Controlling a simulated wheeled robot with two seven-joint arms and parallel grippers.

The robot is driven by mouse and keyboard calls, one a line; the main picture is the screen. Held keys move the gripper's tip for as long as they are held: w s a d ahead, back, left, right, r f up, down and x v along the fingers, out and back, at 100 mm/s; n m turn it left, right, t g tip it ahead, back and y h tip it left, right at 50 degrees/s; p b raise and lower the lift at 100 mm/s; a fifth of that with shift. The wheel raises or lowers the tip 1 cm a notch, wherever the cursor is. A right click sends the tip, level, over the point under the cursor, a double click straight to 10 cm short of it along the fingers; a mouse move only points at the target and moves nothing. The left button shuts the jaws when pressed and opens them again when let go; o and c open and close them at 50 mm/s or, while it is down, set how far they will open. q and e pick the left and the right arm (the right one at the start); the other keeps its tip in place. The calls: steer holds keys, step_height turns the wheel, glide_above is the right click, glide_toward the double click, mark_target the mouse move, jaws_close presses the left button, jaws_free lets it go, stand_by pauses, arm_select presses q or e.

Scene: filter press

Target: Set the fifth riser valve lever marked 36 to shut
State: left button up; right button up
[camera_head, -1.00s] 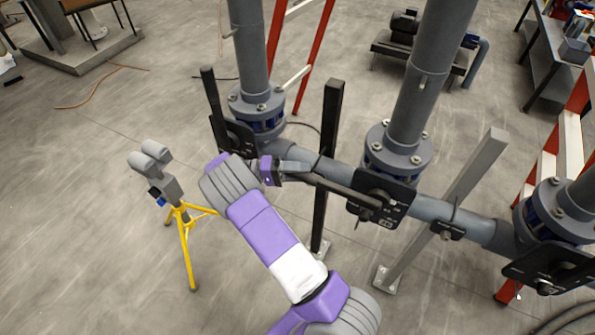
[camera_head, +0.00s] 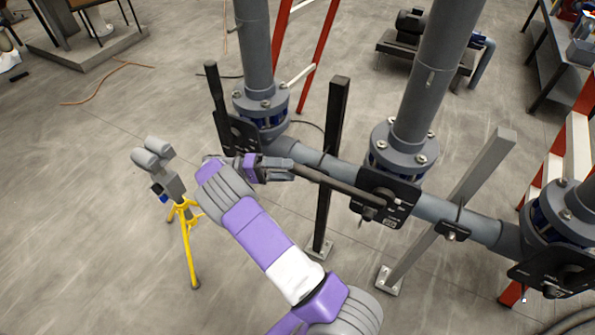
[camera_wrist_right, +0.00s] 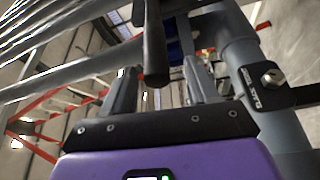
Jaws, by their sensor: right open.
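The middle riser valve has a black plate (camera_head: 390,197) with a small label too small to read surely. Its dark lever (camera_head: 325,180) points left from the plate, roughly along the horizontal pipe. My right gripper (camera_head: 284,170), on the purple arm, is at the lever's free end. In the right wrist view my gripper (camera_wrist_right: 162,88) is open, and the dark lever handle (camera_wrist_right: 155,45) shows between its two fingers, apart from both. Whether it is fully within their reach is hard to tell. My left gripper is not in view.
A black post (camera_head: 330,160) and a grey post (camera_head: 450,210) stand by the pipe. A third valve (camera_head: 555,265) is at right. A yellow tripod (camera_head: 187,240) stands on open floor at left.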

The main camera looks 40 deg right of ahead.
steer(key=shift+v, duration=0.95)
steer(key=s+a+f+n+t+y+b, duration=0.1)
steer(key=s+f+n+t+y, duration=0.15)
steer(key=f, duration=0.65)
steer(key=s+a+f+n+t+y+b, duration=0.15)
steer(key=f+n, duration=0.25)
steer(key=f, duration=0.4)
steer(key=s+a+f+n+t+y+b, duration=0.1)
steer(key=s+a+f+n+t+y, duration=0.15)
steer(key=f, duration=0.65)
steer(key=s+a+f+t+y+b, duration=0.1)
steer(key=s+a+f+t+y, duration=0.3)
steer(key=a, duration=0.6)
steer(key=s+a+f+t+y+b, duration=0.2)
steer(key=s+a+f+t+y, duration=0.2)
steer(key=a, duration=0.6)
steer(key=shift+s+f+y, duration=0.35)
steer(key=shift+s+y, duration=0.7)
